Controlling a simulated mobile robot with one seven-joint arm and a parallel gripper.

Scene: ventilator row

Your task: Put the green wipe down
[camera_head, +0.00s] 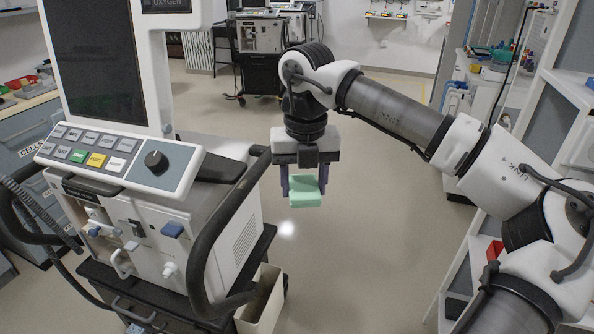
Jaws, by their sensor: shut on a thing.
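The green wipe (306,198) is a small pale green block-like pad. My gripper (304,184) is shut on it and points straight down, with dark fingers on both sides of the wipe. The gripper holds it in the air, right of the ventilator's dark handle rail. Open floor shows behind and below the wipe. How far it is from the rail in depth is hard to tell.
A ventilator (170,215) with a screen, button panel and knob stands at the left on a dark cart. An open cream bin (262,303) hangs or stands at its right side, below my gripper. White shelving (548,95) lines the right. Floor (360,260) between is clear.

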